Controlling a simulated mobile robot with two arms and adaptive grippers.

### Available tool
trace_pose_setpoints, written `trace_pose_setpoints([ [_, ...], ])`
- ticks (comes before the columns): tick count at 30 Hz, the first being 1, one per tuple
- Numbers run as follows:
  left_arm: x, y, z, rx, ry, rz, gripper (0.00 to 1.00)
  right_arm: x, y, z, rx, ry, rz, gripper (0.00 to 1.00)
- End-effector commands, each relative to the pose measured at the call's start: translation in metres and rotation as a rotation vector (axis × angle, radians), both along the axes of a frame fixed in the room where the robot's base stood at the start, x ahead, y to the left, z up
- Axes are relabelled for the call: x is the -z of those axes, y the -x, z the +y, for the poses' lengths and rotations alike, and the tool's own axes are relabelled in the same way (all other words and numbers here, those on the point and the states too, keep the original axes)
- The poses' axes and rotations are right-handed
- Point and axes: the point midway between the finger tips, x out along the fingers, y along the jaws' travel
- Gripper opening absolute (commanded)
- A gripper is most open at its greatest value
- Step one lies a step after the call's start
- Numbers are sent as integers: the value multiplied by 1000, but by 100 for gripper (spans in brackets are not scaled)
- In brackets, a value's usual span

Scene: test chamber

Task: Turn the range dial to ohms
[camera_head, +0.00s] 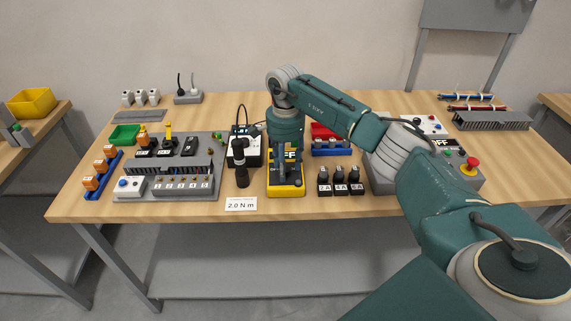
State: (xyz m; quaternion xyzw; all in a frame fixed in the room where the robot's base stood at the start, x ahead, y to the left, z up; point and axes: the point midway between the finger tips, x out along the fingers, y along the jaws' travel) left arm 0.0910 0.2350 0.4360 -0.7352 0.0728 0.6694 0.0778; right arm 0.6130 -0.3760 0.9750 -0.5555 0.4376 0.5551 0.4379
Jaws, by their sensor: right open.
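A yellow-cased meter (273,184) stands near the front middle of the table, with part of a green display showing "FF" at its upper right. My right gripper (286,187) points down over the meter's dark front face, open, and covers most of it. The range dial is hidden or too small to make out behind the fingers, and I cannot tell whether they touch it. My left gripper is not in view.
A dark screwdriver-like tool (241,165) stands close to the left of the meter, beside a "2.0 N m" card (241,204). Small black labelled blocks (341,184) stand to the right. A grey panel (376,182) with a red button (472,164) lies further right.

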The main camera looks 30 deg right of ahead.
Motion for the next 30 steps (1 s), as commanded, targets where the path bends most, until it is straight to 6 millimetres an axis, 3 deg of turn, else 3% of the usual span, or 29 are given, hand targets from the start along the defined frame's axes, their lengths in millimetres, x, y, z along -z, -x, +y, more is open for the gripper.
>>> trace_pose_setpoints([
  [2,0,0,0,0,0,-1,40,0,0,0,0,0,0,41],
  [8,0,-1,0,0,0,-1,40,0,0,0,0,0,0,1],
  [20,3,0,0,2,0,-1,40,-1,-1,0,60,0,-2,0],
  [30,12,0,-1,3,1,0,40,-1,-1,-1,308,0,-3,0],
])
